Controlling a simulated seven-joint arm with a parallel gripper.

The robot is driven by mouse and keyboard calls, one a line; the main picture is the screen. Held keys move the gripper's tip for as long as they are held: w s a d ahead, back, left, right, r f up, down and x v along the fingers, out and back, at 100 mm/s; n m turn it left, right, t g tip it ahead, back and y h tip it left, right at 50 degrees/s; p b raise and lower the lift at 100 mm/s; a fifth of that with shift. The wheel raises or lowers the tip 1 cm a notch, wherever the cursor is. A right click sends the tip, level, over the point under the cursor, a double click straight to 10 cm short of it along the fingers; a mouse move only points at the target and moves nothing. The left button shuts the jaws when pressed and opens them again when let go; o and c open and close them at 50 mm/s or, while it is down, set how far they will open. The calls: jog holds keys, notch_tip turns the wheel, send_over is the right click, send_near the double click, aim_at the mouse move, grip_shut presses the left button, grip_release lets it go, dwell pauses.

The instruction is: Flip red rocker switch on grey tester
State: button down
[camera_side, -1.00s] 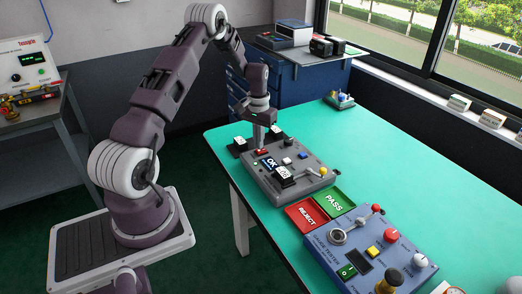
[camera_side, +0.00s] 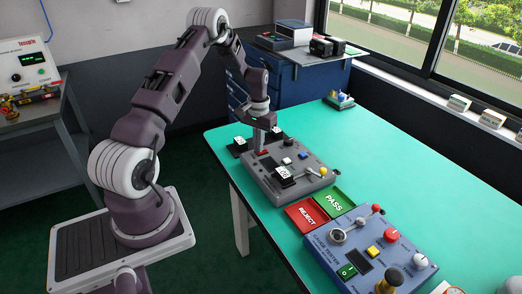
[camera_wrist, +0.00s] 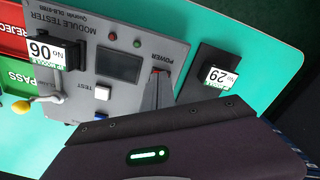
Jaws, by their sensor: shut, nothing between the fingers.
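The grey module tester (camera_side: 300,179) stands on the green table; it also shows in the wrist view (camera_wrist: 135,100). Its red rocker switch (camera_side: 263,153) lies at the panel's far left, under the POWER label in the wrist view. My gripper (camera_side: 258,149) is shut and empty, pointing down with its fingertips at the switch. In the wrist view my gripper (camera_wrist: 159,74) covers most of the switch, so its tilt and any contact are hard to tell. The tester's display (camera_wrist: 118,66) is dark.
A module marked No 90 (camera_wrist: 45,48) sits on the tester. Another, No 29 (camera_wrist: 220,76), lies beside it. Red REJECT (camera_side: 306,213) and green PASS (camera_side: 334,202) trays and a blue tester (camera_side: 370,245) stand nearer the camera.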

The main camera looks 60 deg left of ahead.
jog(key=shift+r, duration=3.5)
